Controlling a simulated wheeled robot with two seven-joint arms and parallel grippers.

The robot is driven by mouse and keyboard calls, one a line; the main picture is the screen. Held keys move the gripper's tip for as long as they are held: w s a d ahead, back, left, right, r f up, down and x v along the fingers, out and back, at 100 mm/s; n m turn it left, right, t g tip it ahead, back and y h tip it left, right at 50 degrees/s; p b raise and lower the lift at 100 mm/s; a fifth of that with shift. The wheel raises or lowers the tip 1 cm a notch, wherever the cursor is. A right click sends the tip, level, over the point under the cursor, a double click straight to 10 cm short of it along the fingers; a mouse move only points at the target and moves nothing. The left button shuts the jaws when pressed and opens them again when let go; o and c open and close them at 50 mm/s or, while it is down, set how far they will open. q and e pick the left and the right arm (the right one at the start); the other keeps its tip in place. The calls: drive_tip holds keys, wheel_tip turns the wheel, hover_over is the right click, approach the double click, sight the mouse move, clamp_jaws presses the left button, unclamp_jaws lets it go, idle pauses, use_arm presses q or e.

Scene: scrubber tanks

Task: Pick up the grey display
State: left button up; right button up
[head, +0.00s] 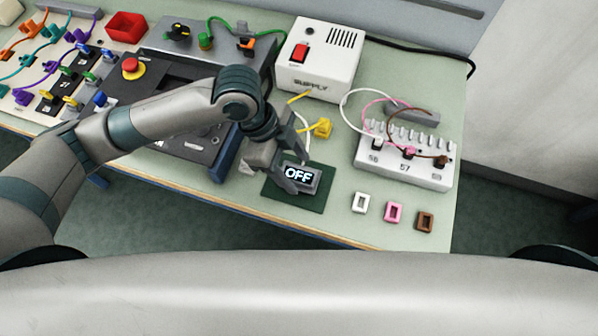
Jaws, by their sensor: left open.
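The grey display (301,176) is a small box with a lit face reading "OFF". It lies on a dark green mat (313,201) near the table's front edge. My left gripper (291,168) is at the display, with its fingers open around or just above the box's left part. I cannot tell whether the fingers touch it. The gripper and wrist hide part of the display's left and upper edges. My right gripper is not in view.
A white supply box (320,58) stands behind the display. A yellow connector (322,128) on a cable lies close to the gripper. A white terminal block (405,160) and white, pink (394,212) and brown pieces are at the right. A black panel with a red button (131,67) is left.

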use_arm(q)
drive_tip(key=shift+d+f, duration=0.1)
drive_tip(key=shift+f, duration=0.15)
drive_tip(key=c, duration=0.8)
drive_tip(key=shift+r, duration=0.15)
